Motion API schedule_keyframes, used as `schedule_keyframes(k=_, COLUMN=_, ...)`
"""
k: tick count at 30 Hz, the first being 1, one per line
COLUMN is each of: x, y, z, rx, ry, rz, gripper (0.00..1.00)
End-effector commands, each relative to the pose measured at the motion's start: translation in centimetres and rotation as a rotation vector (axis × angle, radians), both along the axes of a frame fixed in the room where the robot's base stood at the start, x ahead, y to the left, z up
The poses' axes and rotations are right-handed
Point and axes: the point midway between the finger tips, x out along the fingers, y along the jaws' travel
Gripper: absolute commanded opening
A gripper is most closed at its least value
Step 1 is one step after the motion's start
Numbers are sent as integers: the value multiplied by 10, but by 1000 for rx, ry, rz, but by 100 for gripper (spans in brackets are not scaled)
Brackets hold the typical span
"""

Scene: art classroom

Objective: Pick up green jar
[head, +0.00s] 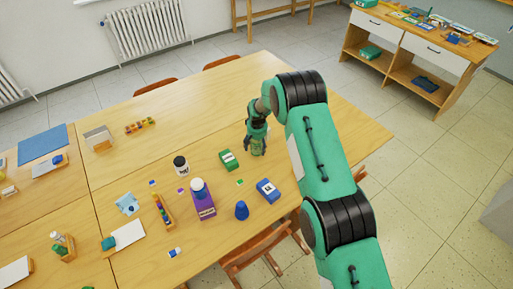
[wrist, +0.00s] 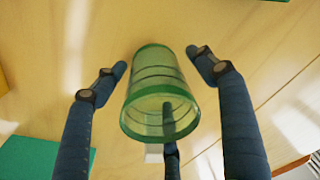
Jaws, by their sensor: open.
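The green jar (wrist: 158,88) is a see-through glass cylinder with darker green rims. In the wrist view it sits in the middle, one open-looking end toward the camera. My gripper (wrist: 158,62) is open around it, with one dark finger on the left and one on the right, and gaps show on both sides. A third finger shows low in the middle, overlapping the jar's near end; whether it touches cannot be told. In the head view my gripper (head: 256,148) points down at the table's right part, and the jar is mostly hidden among the fingers.
A green box (head: 229,160) lies on the wooden table (head: 215,90) just left of my gripper. The table behind my gripper is clear.

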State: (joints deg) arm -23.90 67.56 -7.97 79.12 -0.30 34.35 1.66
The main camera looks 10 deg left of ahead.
Motion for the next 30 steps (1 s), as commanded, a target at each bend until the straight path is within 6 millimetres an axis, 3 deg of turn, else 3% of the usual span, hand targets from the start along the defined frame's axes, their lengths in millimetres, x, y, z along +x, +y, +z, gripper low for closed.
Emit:
schedule_keyframes(k=6, x=0, y=0, z=0, rx=0, ry=0, rz=0, gripper=71)
schedule_keyframes(k=13, x=0, y=0, z=0, rx=0, ry=0, rz=0, gripper=26)
schedule_keyframes(k=30, x=0, y=0, z=7, rx=0, ry=0, rz=0, gripper=25)
